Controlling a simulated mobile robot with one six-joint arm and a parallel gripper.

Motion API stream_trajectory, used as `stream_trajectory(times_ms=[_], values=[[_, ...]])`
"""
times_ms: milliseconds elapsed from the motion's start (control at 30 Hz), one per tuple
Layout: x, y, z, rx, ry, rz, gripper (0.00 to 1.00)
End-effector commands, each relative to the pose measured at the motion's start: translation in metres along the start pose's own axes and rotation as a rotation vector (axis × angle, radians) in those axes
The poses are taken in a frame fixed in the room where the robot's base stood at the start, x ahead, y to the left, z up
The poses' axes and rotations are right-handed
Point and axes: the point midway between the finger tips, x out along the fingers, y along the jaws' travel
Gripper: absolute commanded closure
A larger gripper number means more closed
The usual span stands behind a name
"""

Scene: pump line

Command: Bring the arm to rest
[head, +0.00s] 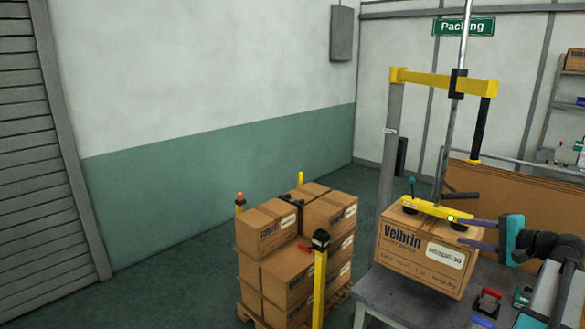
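My gripper (456,230) is at the right in the head view, reaching left from its teal body (511,240). Its two dark fingers are spread apart, with no object clearly held between them. The fingertips are close to the right end of a yellow lifter bar (432,208); I cannot tell whether they touch it. The bar's black cups are at the top of a Velbrin carton (405,262). The carton is at the grey table (390,299); its contact with the tabletop is unclear. My arm folds back toward the right edge.
A yellow-topped lifting frame (430,80) rises behind the carton. A pallet stack of cartons (290,262) with yellow posts (319,285) stands left of the table. A red-handled item (487,302) lies on the table below my gripper. Open floor (150,290) is at the left.

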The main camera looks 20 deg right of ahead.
Motion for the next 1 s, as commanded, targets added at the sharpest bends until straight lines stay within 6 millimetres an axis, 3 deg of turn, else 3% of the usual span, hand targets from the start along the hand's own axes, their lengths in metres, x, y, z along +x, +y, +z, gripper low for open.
stream_trajectory(times_ms=[33, 200, 500, 800, 1000], values=[[0.021, 0.019, 0.010, 0.002, -0.021, 0.030, 0.63], [0.079, 0.076, 0.039, -0.003, -0.080, 0.135, 0.63], [0.163, 0.181, 0.106, -0.038, -0.194, 0.328, 0.63], [0.221, 0.290, 0.190, -0.109, -0.328, 0.531, 0.63], [0.241, 0.362, 0.250, -0.176, -0.424, 0.666, 0.63]])
